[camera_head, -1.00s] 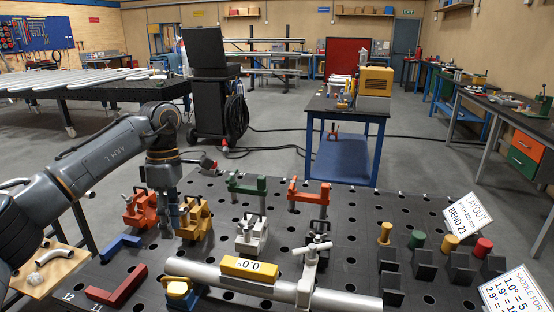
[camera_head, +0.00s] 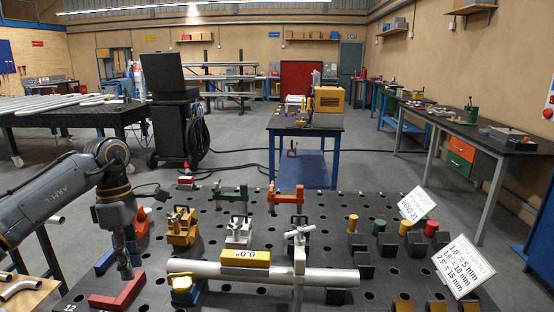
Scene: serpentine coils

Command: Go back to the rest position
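My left gripper (camera_head: 125,268) hangs fingers-down above the left part of the dark perforated table (camera_head: 227,300). Its fingers look close together, with nothing clearly held, but their gap is too small to judge. It is near the red angle piece (camera_head: 120,298) and left of the yellow clamp block (camera_head: 183,228). It partly covers an orange clamp (camera_head: 142,222) and a blue angle piece (camera_head: 104,262). My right gripper is not in view.
A silver tube (camera_head: 330,277) with a yellow level reading 0.0° (camera_head: 245,258) lies across the table. A white clamp (camera_head: 239,232), green clamp (camera_head: 230,192) and red clamp (camera_head: 286,194) stand behind. Signs (camera_head: 463,266) stand at right.

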